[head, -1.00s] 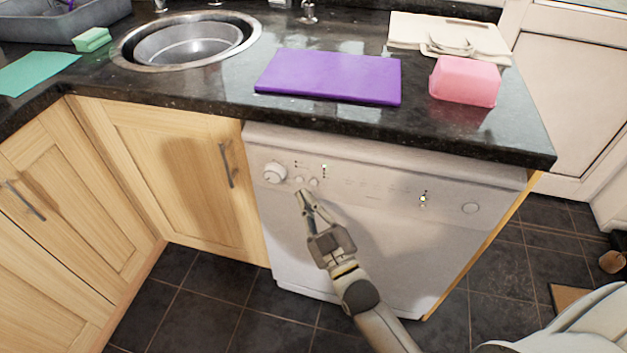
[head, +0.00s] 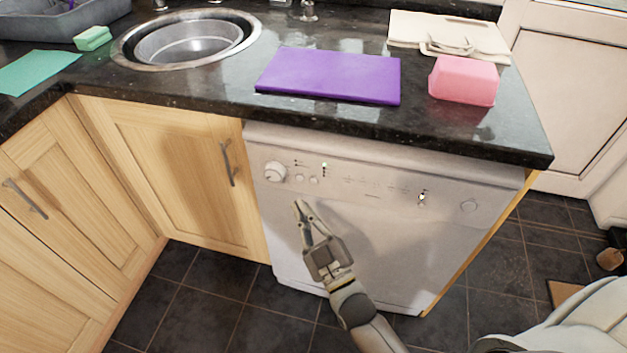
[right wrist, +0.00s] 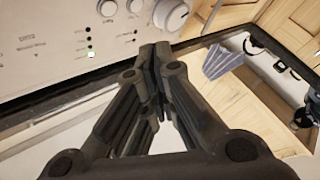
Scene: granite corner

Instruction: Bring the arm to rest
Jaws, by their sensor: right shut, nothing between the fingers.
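My right gripper (head: 301,208) is in front of the white dishwasher (head: 400,240), below its control knob (head: 274,171). Its fingers are closed together with nothing between them. In the right wrist view the right gripper (right wrist: 155,55) shows shut and empty, with the dishwasher's panel (right wrist: 60,40) close beyond it. I cannot tell from these views exactly how far the fingertips are from the dishwasher front. My left gripper is not in view.
A purple board (head: 330,76), a pink block-like container (head: 463,81) and a pale folded bag (head: 450,38) lie on the dark granite counter (head: 220,95). A round sink (head: 188,40) is at the left. The counter edge overhangs the dishwasher. Tiled floor (head: 230,300) is clear below.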

